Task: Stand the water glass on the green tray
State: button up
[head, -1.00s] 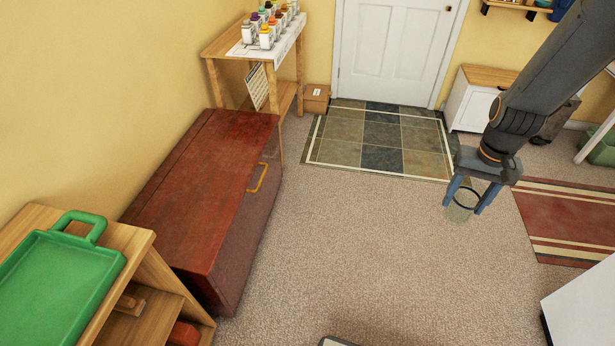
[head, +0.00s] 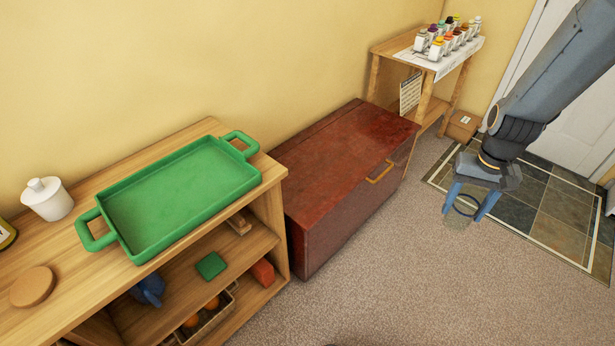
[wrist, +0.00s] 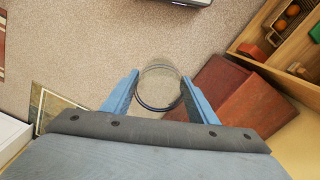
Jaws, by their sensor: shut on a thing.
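My gripper (head: 464,204) is at the right in the head view, pointing down, with its blue fingers shut on the clear water glass (head: 459,219). In the wrist view the glass (wrist: 160,88) sits between the two fingers, and its dark rim shows as a ring. The glass is held in the air over the floor, well to the right of the tray. The green tray (head: 180,192) lies on top of the wooden shelf unit at the left in the head view. It is empty and has a handle at each end.
The shelf top (head: 75,262) also bears a white lidded jar (head: 48,199) and a round cork mat (head: 33,287). A dark red chest (head: 345,165) stands between shelf and gripper. A small table with paint bottles (head: 446,39) is behind. Open carpet (head: 400,270) lies in front.

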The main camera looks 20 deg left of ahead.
aim_at(160, 202)
jog(key=u, duration=1.6)
